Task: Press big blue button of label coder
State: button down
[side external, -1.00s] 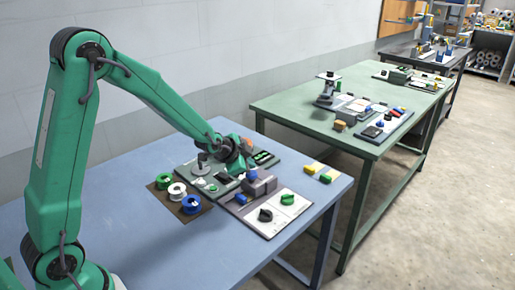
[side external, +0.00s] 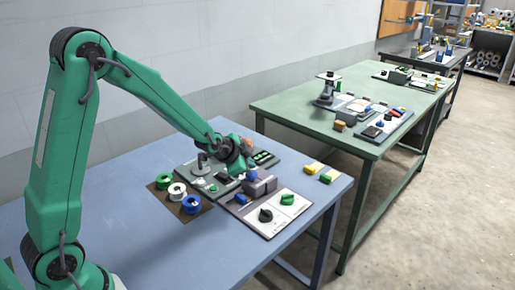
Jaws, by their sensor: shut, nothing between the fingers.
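A round blue button (side external: 252,173) shows beside a grey block on the panels of the blue table, just under and to the right of my gripper. A smaller blue part (side external: 242,198) sits nearer on the purple-grey panel. I cannot read any label that marks the label coder. My gripper (side external: 243,166) is shut and empty, low over the panels and close to the round blue button. Its fingertips are small and partly lost against the dark parts, so I cannot tell whether they touch the button.
Green, white and blue spools (side external: 177,190) stand on a brown mat at the left. Black and green knobs (side external: 266,215) rise from the front panel. Yellow and green blocks (side external: 318,170) lie at the right. The blue table's (side external: 130,230) left part is clear. A green bench (side external: 290,108) stands behind.

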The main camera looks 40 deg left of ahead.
aim_at(249, 174)
jog(key=shift+f, duration=1.25)
dwell(1.8)
jog(key=shift+r, duration=1.25)
jog(key=shift+r, duration=0.1)
jog(key=shift+r, duration=2.4)
